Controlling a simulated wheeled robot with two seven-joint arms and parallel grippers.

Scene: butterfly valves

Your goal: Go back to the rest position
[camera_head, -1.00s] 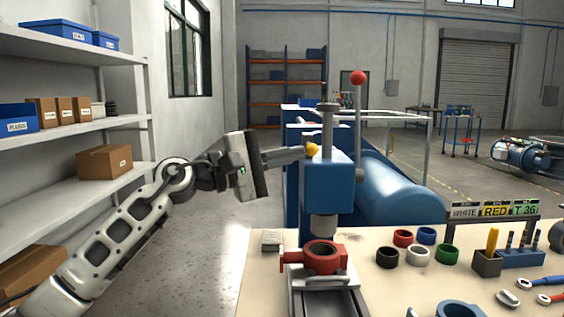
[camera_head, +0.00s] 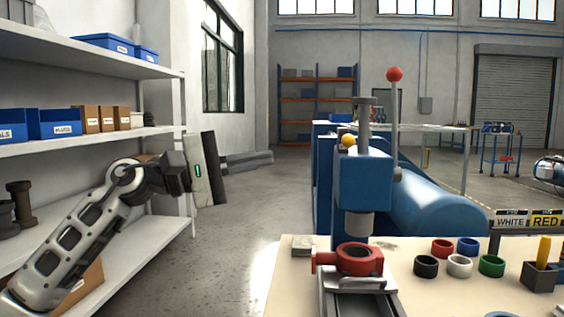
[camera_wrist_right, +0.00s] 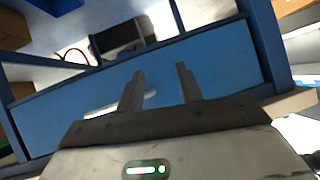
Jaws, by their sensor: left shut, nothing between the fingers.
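My left gripper (camera_head: 262,159) shows in the head view, to the left of the blue press (camera_head: 362,180). Its fingers are shut and empty, pointing right, well clear of the press and its yellow knob (camera_head: 348,141). My left forearm comes up from the lower left in front of the shelves. My right gripper (camera_wrist_right: 160,70) shows only in the right wrist view. Its two fingers stand apart with nothing between them, over a blue panel (camera_wrist_right: 215,60). A red valve body (camera_head: 359,260) sits below the press spindle.
White shelves (camera_head: 120,68) with bins and boxes stand at the left, close to my left arm. The workbench (camera_head: 290,285) at lower right carries several coloured rings (camera_head: 459,265). Open floor (camera_head: 245,215) lies between shelves and press.

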